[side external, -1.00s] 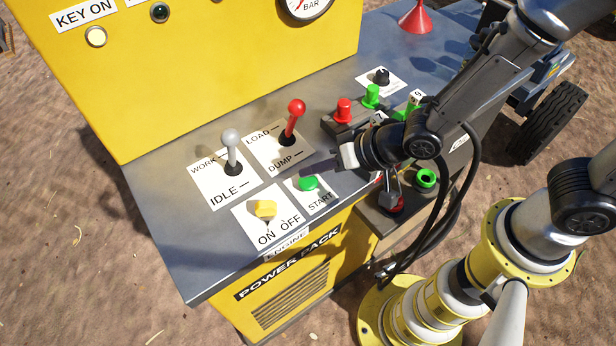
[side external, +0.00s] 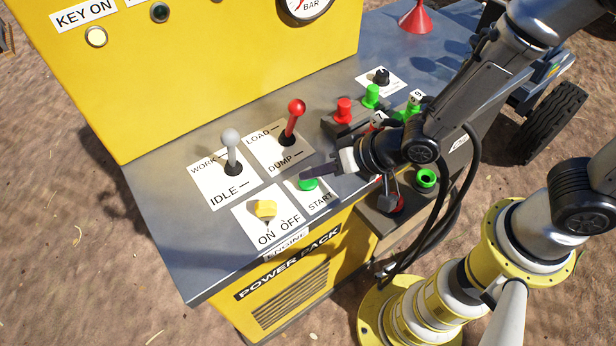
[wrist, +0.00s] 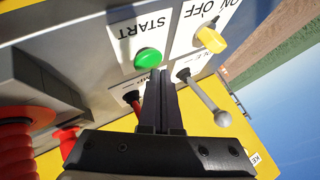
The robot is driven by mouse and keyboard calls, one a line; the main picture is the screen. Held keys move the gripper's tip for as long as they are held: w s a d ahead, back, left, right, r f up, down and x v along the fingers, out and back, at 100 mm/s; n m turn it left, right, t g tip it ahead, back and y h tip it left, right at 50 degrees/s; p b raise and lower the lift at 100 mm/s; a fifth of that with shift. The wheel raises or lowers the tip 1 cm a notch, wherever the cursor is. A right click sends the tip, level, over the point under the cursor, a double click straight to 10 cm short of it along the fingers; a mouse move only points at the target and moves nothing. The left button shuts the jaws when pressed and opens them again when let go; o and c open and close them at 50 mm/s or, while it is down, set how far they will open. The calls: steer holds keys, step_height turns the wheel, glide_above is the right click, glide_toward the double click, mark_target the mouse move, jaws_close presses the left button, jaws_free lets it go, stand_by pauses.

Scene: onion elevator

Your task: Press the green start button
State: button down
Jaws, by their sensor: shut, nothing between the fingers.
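The green start button (side external: 309,184) sits on a white START label on the grey panel, right of the yellow engine knob (side external: 265,209). My gripper (side external: 304,175) is shut and empty, its dark fingers pointing left, with the tips at the button's upper edge in the side external view. In the wrist view the green button (wrist: 148,57) lies just beyond the tips of the shut fingers (wrist: 160,74). I cannot tell whether the tips touch it.
A grey-knobbed lever (side external: 230,145) and a red-knobbed lever (side external: 294,121) stand behind the button. Red (side external: 343,110) and green (side external: 371,96) fittings are to the right. A yellow panel (side external: 200,60) rises at the back.

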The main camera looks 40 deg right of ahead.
mark_target(314, 182)
steer(key=shift+f, duration=0.5)
stand_by(0.6)
steer(key=shift+r, duration=1)
steer(key=shift+r, duration=2.55)
steer(key=shift+d, duration=0.1)
